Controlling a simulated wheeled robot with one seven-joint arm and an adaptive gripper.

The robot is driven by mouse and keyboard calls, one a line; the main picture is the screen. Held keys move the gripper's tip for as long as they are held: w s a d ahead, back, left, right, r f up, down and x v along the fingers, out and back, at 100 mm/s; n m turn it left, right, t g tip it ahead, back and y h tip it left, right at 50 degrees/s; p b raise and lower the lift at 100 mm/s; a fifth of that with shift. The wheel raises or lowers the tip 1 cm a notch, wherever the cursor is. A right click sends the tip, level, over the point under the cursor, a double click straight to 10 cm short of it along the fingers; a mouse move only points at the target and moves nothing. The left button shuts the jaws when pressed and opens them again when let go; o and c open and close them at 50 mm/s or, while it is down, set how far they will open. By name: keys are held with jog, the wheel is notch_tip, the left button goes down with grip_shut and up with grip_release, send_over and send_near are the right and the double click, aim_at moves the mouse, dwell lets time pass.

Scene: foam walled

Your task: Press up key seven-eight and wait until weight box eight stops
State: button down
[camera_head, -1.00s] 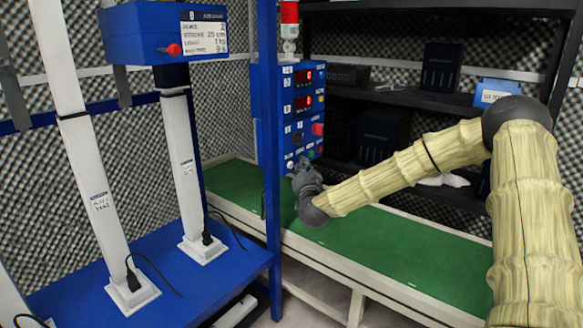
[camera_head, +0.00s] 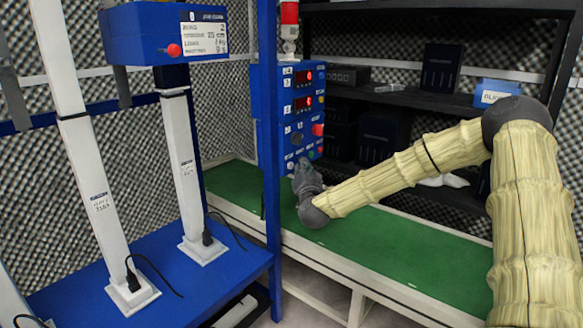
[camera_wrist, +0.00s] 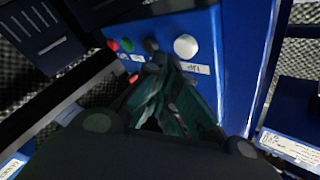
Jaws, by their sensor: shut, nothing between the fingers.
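The blue control panel (camera_head: 291,118) carries red digital displays and several coloured buttons. My gripper (camera_head: 303,166) is in front of the panel's lower edge. In the wrist view its dark fingers (camera_wrist: 168,85) are closed together and empty, pointing at the lower button row. A white button (camera_wrist: 186,46) and a black button (camera_wrist: 150,46) show just beyond the fingertips. I cannot tell whether the fingertips touch a button. The labels are too blurred to identify key seven-eight. A blue box (camera_head: 140,35) with a printed card hangs on a white column; weight box eight cannot be identified.
A blue post (camera_head: 270,190) stands beside the panel. White columns (camera_head: 95,195) stand on a blue platform (camera_head: 90,255) at left. A green bench top (camera_head: 400,250) lies below my arm. Dark shelves (camera_head: 440,98) with boxes are behind it.

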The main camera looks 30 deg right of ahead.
jog(key=shift+w, duration=0.15)
jog(key=shift+w+a, duration=0.15)
jog(key=shift+w, duration=0.1)
